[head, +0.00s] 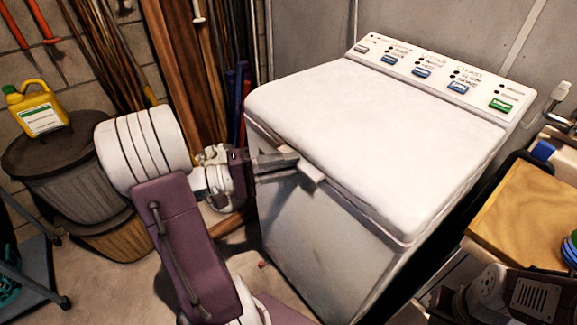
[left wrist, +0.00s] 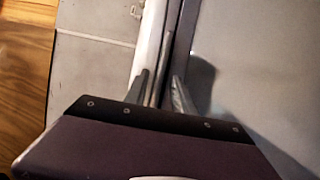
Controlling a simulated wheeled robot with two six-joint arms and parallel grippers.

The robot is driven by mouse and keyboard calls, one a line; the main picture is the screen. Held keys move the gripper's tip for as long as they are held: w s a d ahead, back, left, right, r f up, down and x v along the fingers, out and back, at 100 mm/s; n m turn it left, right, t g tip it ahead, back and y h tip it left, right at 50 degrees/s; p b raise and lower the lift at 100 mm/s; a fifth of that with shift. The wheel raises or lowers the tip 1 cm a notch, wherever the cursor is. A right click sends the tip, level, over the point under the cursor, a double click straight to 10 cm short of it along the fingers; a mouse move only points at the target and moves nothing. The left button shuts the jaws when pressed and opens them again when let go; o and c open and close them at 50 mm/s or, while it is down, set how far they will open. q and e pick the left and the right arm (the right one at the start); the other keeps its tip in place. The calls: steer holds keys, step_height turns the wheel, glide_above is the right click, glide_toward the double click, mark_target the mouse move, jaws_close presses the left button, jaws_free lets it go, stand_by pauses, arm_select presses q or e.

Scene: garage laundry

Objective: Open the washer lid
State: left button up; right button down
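The white washer (head: 335,240) stands at the centre of the head view. Its lid (head: 385,125) lies flat and closed. A small white tab (head: 312,172) sticks out at the lid's front edge. My left gripper (head: 292,165) is at that front edge, beside the tab. In the left wrist view its two fingers (left wrist: 161,80) are apart, with a thin pale strip running between them. I cannot tell whether either finger touches the lid. My right gripper is not in view.
The control panel (head: 440,75) with several buttons runs along the washer's back. A yellow jug (head: 36,108) sits on a dark bin (head: 60,165) at left. Planks (head: 180,60) lean behind my left arm. A wooden surface (head: 535,210) is at right.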

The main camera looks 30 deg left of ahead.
arm_select(q)
steer(key=shift+w+d, duration=0.1)
steer(key=shift+w, duration=0.05)
jaws_close()
stand_by(1.4)
